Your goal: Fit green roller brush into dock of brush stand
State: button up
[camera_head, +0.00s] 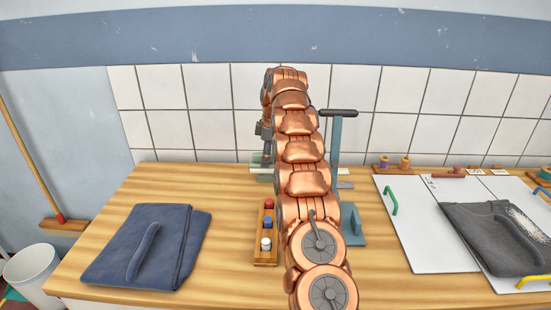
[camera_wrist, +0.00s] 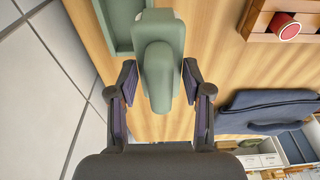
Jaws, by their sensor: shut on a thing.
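The green roller brush (camera_wrist: 160,75) shows in the wrist view as a muted green body with a rounded part facing me. My gripper (camera_wrist: 159,80) is shut on it, one dark finger on each side. A green tray-like piece with a raised rim (camera_wrist: 118,30) lies behind it, at the top left; I cannot tell whether the two touch or whether this is the brush stand's dock. In the head view my gripper (camera_head: 263,131) is partly hidden by my copper arm, above pale green parts (camera_head: 259,160) at the table's back edge. The brush is hard to make out there.
A teal post with a dark crossbar (camera_head: 336,135) stands just right of my arm. A wooden rack (camera_head: 264,255) with small bottles is left of it. A folded navy cloth (camera_head: 135,255) lies left; white boards (camera_head: 425,240) with a grey cloth lie right. The tiled wall is close behind.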

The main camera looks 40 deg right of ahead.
jog(key=shift+w+d+r+p, duration=0.1)
jog(key=shift+w+d+p, duration=0.1)
jog(key=shift+d+p, duration=0.45)
jog(key=shift+w+d+p, duration=0.15)
jog(key=shift+d+p, duration=0.35)
jog(key=shift+d, duration=0.1)
jog(key=p, duration=0.1)
jog(key=d+p, duration=0.1)
jog(key=p, duration=0.1)
jog(key=d+p, duration=0.1)
jog(key=shift+w+d+f+p, duration=0.25)
jog(key=shift+w+f+p, duration=0.05)
jog(key=shift+w+p, duration=0.05)
jog(key=shift+f, duration=0.1)
jog(key=shift+f+b, duration=0.55)
jog(key=shift+f, duration=0.25)
jog(key=shift+f+p, duration=0.4)
jog(key=shift+f, duration=0.5)
jog(key=o, duration=1.2)
